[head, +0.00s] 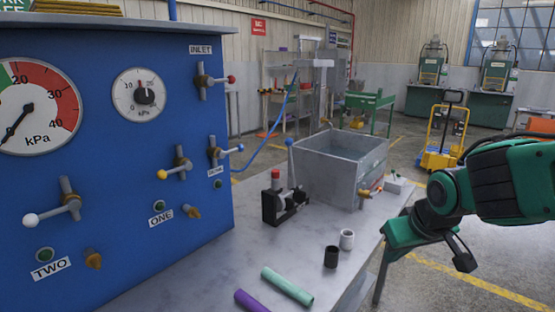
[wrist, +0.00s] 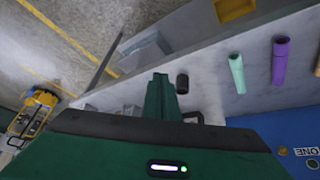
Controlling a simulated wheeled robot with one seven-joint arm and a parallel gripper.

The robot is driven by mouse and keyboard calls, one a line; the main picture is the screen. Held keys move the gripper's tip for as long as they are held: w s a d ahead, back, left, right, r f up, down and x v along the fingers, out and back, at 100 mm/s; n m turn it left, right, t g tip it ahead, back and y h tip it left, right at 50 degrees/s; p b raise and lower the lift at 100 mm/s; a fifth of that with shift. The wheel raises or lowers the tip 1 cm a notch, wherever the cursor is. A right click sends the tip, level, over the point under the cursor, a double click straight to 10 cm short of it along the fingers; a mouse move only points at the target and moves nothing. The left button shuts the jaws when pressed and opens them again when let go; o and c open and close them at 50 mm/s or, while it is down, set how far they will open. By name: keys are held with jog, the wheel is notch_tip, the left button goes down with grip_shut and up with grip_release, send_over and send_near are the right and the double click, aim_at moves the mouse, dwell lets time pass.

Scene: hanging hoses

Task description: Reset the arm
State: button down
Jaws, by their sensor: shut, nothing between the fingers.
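My green arm (head: 505,180) reaches in from the right edge in the head view, bent at a dark joint, beyond the right edge of the grey bench. My gripper (wrist: 160,80) shows in the wrist view as dark green fingers, shut together and empty. The fingers appear beside the black cup (wrist: 182,83) in that view, with no visible contact. In the head view the fingertips are hard to make out.
The bench (head: 220,265) holds a black cup (head: 331,257), white cup (head: 347,239), mint tube (head: 287,286), purple tube (head: 252,302), clamp-like device (head: 283,205) and metal tank (head: 330,172). A blue gauge panel (head: 110,190) stands left. A yellow cart (head: 440,140) stands behind; floor at right is open.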

jog(key=s+d+f+m+g, duration=0.1)
jog(key=s+d+m+g, duration=0.2)
jog(key=s+d, duration=0.4)
jog(key=s+d+f+m+g, duration=0.1)
jog(key=s+d+m, duration=0.4)
jog(key=s, duration=0.9)
jog(key=d+g, duration=0.1)
jog(key=d, duration=0.1)
jog(key=shift+s+d+g, duration=0.2)
jog(key=shift+d+g, duration=0.2)
